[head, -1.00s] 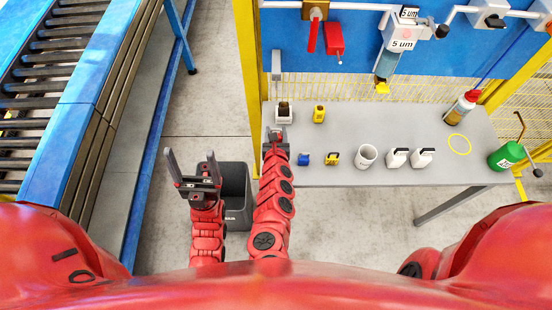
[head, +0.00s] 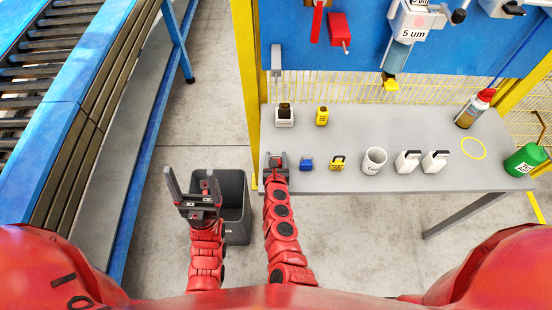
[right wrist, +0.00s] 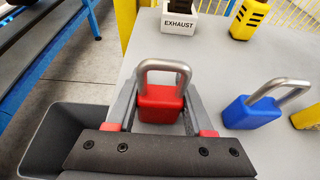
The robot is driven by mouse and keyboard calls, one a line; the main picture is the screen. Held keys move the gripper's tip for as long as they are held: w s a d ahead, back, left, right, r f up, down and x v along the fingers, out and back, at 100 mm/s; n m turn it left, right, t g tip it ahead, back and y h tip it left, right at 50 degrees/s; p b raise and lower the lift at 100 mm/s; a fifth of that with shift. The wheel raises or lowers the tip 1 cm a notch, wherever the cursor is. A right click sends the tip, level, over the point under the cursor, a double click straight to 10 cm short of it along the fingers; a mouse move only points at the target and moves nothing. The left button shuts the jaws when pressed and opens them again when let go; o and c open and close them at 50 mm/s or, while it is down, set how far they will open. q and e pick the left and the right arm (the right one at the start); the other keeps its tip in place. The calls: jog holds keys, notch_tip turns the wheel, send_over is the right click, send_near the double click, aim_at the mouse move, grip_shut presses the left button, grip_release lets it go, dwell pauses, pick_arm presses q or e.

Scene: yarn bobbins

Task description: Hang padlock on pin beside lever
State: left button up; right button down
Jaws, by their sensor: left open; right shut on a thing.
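My right gripper (head: 277,158) is shut on a red padlock (right wrist: 160,103), just over the table's front left edge. In the right wrist view the padlock sits upright between the fingers, its silver shackle pointing away from me. My left gripper (head: 194,188) is open and empty, left of the table over the floor.
The grey table (head: 400,130) holds a blue padlock (head: 306,163), a yellow padlock (head: 338,162), a white cup (head: 374,160), two white jugs and a labelled box (head: 284,116). A dark bin (head: 234,190) stands below my left gripper. A conveyor (head: 60,90) runs at far left.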

jog(key=shift+f+b, duration=0.3)
jog(key=shift+b, duration=0.05)
jog(key=shift+c, duration=1.4)
grip_release()
jog(key=shift+r, duration=0.1)
jog(key=shift+r+p, duration=0.1)
jog(key=shift+p, duration=0.25)
jog(key=shift+s, duration=0.35)
jog(key=v, duration=1.6)
jog(key=shift+s+d+r, duration=0.15)
jog(key=shift+s+r, duration=0.15)
jog(key=shift+r, duration=0.05)
